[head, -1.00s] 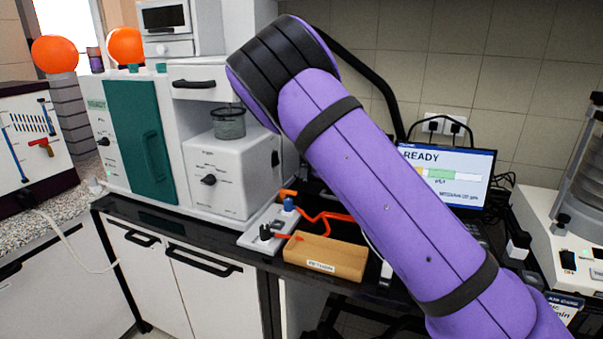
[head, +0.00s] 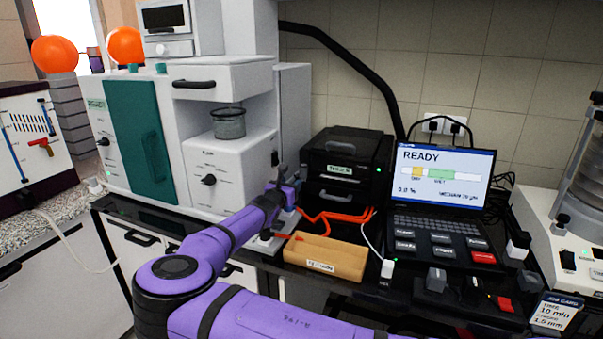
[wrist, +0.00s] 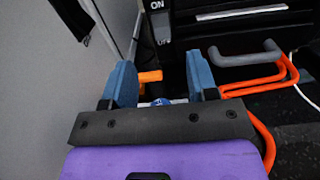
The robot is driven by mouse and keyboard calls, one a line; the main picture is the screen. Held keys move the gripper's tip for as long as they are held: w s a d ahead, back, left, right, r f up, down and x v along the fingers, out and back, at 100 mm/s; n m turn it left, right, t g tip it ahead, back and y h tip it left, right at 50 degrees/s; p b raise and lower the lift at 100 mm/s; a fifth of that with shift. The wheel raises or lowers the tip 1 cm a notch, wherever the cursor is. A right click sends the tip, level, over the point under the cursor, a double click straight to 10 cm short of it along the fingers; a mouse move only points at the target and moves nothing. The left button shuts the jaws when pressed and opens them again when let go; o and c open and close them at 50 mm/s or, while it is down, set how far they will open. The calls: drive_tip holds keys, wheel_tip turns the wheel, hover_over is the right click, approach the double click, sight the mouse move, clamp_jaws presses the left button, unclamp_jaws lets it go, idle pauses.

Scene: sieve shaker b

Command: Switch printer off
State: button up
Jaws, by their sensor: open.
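The black box (head: 345,150) behind my gripper appears to be the printer; it has a small label too small to read surely and a green light on its right side. In the wrist view its dark front (wrist: 235,30) shows at the top, with a rocker switch (wrist: 160,24) marked ON above and another word, likely OFF, below. My gripper (head: 288,184) is at the box's left front corner in the head view. In the wrist view my gripper (wrist: 162,78) is open and empty, its blue fingers apart, just below the switch and not visibly touching it.
An orange cable (head: 335,215) and a wooden tray (head: 325,257) lie in front of the box. A laptop (head: 440,180) reading READY stands to the right. A white machine (head: 230,165) stands close on the left.

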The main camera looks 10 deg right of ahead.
sight(303, 170)
drive_tip(key=x, duration=1)
drive_tip(key=shift+w+d, duration=0.2)
drive_tip(key=shift+w, duration=0.1)
drive_tip(key=shift+c, duration=0.2)
